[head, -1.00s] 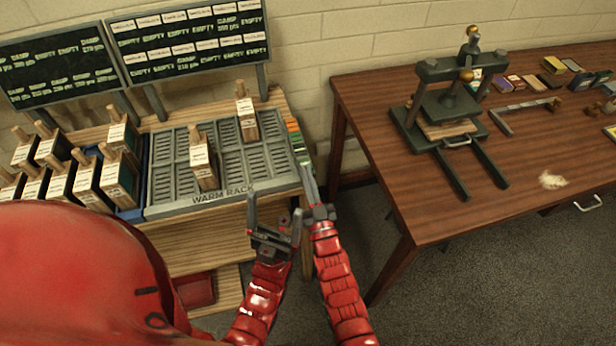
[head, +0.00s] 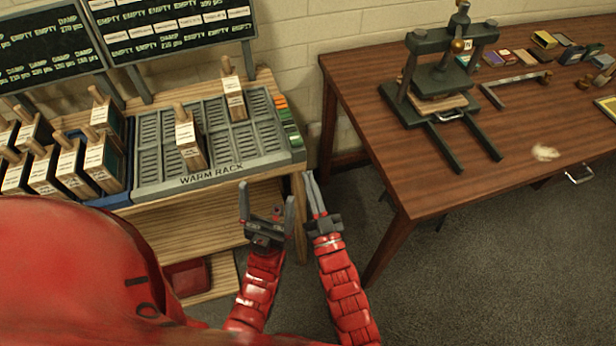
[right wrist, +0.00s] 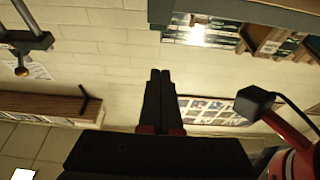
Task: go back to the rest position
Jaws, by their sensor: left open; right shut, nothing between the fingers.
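My left gripper (head: 266,212) is open and empty, with its two fingers spread apart and pointing up in the head view. It is in front of the warm rack bench, below the rack's right end. My right gripper (head: 315,192) is just to its right, over the gap between bench and table. Its fingers are together with nothing between them. In the right wrist view the right gripper (right wrist: 158,85) shows its dark fingers closed against a pale block wall. Neither gripper touches any object.
The grey warm rack (head: 225,172) holds two labelled wooden-handled blocks, and several more stand in a blue tray (head: 118,198) at left. The wooden table (head: 400,180) at right bears a press (head: 440,80). Dark boards (head: 180,32) stand behind the rack. Grey floor (head: 470,280) is open at lower right.

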